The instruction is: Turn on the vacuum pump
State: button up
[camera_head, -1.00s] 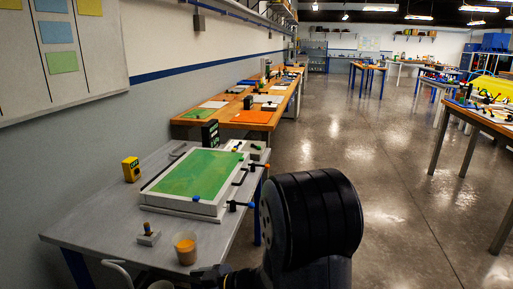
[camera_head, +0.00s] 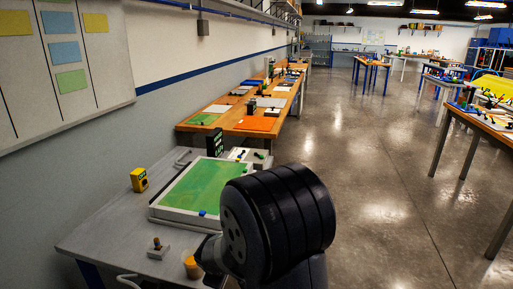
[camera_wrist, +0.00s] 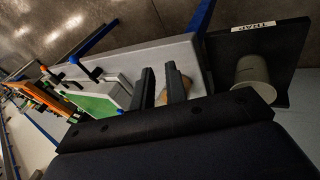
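No part is plainly marked as the vacuum pump. A small pale block with an upright brown knob (camera_head: 157,248) sits near the front of the grey table (camera_head: 105,232). A cup of orange-yellow liquid (camera_head: 192,267) stands to its right, partly behind my arm. In the wrist view my gripper (camera_wrist: 160,67) is open, its two dark fingers apart with nothing held. The cup shows behind and beside the fingers. A grey cylinder (camera_wrist: 252,72) stands on a black base labelled TRAP (camera_wrist: 265,40) at the right. In the head view my arm hides most of the gripper.
A wooden bench (camera_head: 240,123) continues beyond.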

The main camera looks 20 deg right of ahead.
jog(key=s+a+r+g+p, duration=0.1)
jog(key=s+a+r+g, duration=0.1)
jog(key=s, duration=0.1)
jog(key=s+a+r+n+g+p, duration=0.1)
jog(key=s+r+g+p, duration=0.1)
jog(key=s+g, duration=0.1)
jog(key=s+a+r+g+p, duration=0.1)
jog(key=s+a+r+g, duration=0.1)
jog(key=s, duration=0.3)
jog(key=shift+s+a+r+n+h+p, duration=0.15)
jog(key=shift+a+r+n+h+p, duration=0.2)
jog(key=shift+r, duration=0.2)
grip_shut()
jog(key=shift+d, duration=0.15)
